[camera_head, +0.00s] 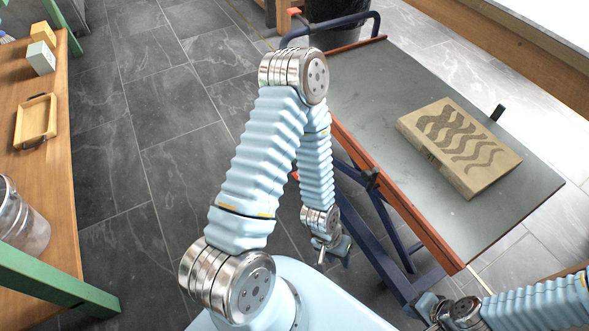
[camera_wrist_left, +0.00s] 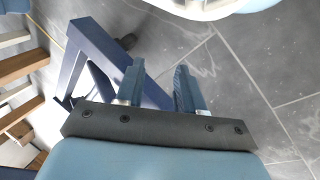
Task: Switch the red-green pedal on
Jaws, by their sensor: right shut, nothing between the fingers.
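I cannot make out a red-green pedal in either view. My left gripper (camera_head: 328,254) hangs low over the floor, left of the blue frame under the table. In the left wrist view my left gripper (camera_wrist_left: 160,85) has its two fingers apart with nothing between them. The blue frame leg (camera_wrist_left: 98,48) lies beyond and partly behind its left finger. A small dark object (camera_wrist_left: 128,42) sits beside the leg; I cannot tell what it is. My right gripper (camera_head: 428,306) is shut and empty near the table's front corner.
A wooden bench (camera_head: 58,150) with a tray (camera_head: 35,122) is at the left. The tiled floor (camera_head: 180,160) between is clear.

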